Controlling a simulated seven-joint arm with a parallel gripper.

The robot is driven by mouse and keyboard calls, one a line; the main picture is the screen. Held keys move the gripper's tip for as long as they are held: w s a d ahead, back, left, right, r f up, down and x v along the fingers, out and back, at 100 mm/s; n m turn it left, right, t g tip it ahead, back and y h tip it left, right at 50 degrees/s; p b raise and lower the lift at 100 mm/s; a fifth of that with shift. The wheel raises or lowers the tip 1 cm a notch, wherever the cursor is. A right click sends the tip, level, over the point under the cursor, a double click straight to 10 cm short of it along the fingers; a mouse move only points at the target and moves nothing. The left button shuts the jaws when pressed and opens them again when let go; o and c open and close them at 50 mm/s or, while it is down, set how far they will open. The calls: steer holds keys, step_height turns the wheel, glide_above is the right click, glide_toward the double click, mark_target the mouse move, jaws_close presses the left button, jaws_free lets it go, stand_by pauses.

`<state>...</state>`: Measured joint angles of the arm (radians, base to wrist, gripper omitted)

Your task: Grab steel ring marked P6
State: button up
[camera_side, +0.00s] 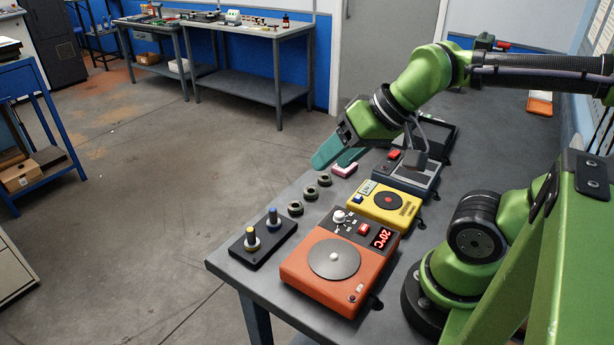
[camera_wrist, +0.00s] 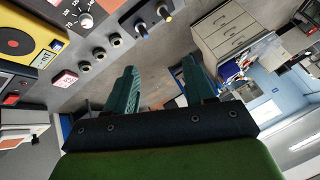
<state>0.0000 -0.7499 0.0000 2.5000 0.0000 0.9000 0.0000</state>
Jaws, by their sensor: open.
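Several small dark steel rings stand in a row on the grey bench, left of the instruments. In the side view I see the near ring (camera_side: 295,208), the middle ring (camera_side: 310,193) and the far ring (camera_side: 324,180). In the wrist view they show as three rings, the upper ring (camera_wrist: 115,40), the middle ring (camera_wrist: 100,53) and the lower ring (camera_wrist: 84,66). No marking is legible, so I cannot tell which is P6. My gripper (camera_side: 326,156) is open and empty, tilted, above the bench's left edge near the far ring. Its green fingers (camera_wrist: 160,66) are spread in the wrist view.
A black base (camera_side: 262,246) with yellow-topped and blue-topped posts stands near the rings. An orange hotplate (camera_side: 310,277), a yellow device (camera_side: 370,208) and a dark instrument (camera_side: 405,180) line the bench. A pink-and-white block (camera_side: 344,169) sits beyond the rings, close to my gripper.

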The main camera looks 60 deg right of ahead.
steer(key=n+g+h, duration=0.2)
steer(key=n+g, duration=0.1)
steer(key=g, duration=0.4)
glide_above(296, 208)
step_height(296, 208, down, 8)
steer(key=r, duration=0.1)
steer(key=f, duration=1.1)
steer(key=shift+s+a+f, duration=0.15)
steer(key=shift+s+a, duration=0.05)
steer(key=shift+a, duration=0.1)
steer(key=shift+w+a+f, duration=0.1)
steer(key=shift+f, duration=1.4)
steer(key=shift+w+a+f, duration=0.1)
steer(key=shift+f, duration=1.35)
steer(key=shift+c, duration=0.3)
